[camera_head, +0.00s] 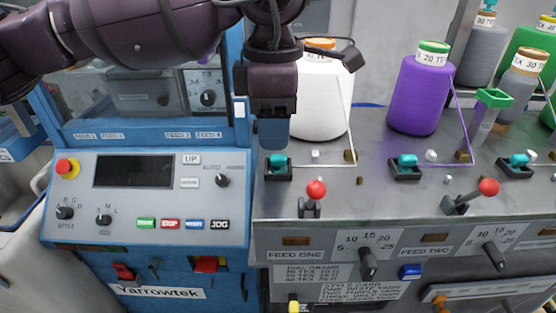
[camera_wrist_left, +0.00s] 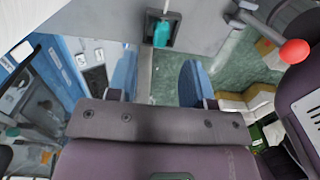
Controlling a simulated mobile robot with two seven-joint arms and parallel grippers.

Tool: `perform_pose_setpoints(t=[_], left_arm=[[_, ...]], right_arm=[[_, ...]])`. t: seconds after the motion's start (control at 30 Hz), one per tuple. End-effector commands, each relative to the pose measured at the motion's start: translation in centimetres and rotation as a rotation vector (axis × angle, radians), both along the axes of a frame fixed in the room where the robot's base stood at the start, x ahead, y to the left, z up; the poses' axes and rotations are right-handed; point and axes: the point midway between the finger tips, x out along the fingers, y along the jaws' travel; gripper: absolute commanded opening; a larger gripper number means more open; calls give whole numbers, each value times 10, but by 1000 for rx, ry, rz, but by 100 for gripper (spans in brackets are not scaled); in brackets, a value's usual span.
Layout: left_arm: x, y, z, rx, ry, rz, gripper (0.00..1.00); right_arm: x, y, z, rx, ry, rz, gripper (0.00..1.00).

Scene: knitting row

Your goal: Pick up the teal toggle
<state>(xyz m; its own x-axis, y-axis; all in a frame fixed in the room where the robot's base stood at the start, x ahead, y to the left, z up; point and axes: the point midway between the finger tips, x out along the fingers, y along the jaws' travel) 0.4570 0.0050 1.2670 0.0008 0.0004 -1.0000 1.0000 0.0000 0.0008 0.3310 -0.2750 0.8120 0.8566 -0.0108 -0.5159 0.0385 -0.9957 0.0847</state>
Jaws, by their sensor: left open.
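Several teal toggles sit in black square bases on the grey metal deck. The leftmost teal toggle (camera_head: 278,160) is on the feed one side. Others are the feed two toggle (camera_head: 407,160) and a toggle at the right (camera_head: 518,160). My left gripper (camera_head: 274,134) points down just above and behind the leftmost toggle, its blue fingertips close to it in the head view. In the left wrist view a teal toggle (camera_wrist_left: 162,34) stands beyond the open, empty blue fingers (camera_wrist_left: 158,82), not between them. My right gripper is not in view.
A white yarn cone (camera_head: 322,95) stands close right of my left gripper, and a purple cone (camera_head: 420,92) farther right. A red-knobbed lever (camera_head: 315,190) stands in front of the leftmost toggle. A control panel (camera_head: 130,180) with a red stop button (camera_head: 67,167) is at left.

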Motion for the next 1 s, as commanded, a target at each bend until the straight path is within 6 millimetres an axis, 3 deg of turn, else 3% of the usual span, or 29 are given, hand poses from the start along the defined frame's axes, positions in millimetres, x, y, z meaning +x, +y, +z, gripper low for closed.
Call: perform_pose_setpoints(t=[0.33, 0.67, 0.97, 1.0], left_arm=[[0, -1, -42, 0, 2, -1, 47], [0, -1, -50, -1, 2, -1, 47], [0, -1, -49, -1, 2, 0, 2], [0, -1, -49, -1, 2, 0, 2]], right_arm=[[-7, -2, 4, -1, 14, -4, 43], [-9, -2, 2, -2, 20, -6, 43], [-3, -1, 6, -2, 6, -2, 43], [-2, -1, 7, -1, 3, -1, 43]])
